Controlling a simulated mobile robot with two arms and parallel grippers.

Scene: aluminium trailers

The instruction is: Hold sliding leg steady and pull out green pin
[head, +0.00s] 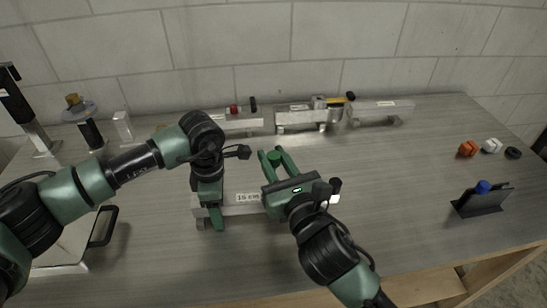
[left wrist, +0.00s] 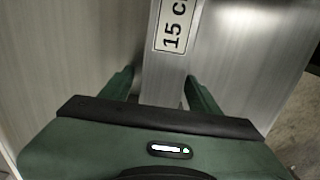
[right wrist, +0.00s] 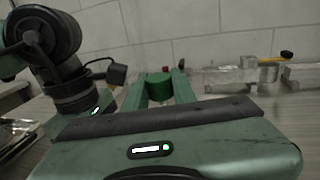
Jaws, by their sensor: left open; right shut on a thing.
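The sliding leg is a bare metal bar with a "15 cm" label, shown in the head view (head: 247,207) and from above in the left wrist view (left wrist: 167,72). My left gripper (head: 212,214) reaches down over its left end, open, with a finger on each side of the bar in the left wrist view (left wrist: 157,88). The green pin (head: 273,157) is between the fingertips of my right gripper (head: 276,156), which is shut on it; it also shows in the right wrist view (right wrist: 159,86). The pin's lower part is hidden, so I cannot tell whether it sits in the metal.
Metal trailer parts (head: 295,118) lie along the back by the wall. A black holder with a blue knob (head: 483,187) and small orange (head: 467,148) and white pieces are at right. A metal tray with black handle (head: 62,258) is front left. The right-centre table is clear.

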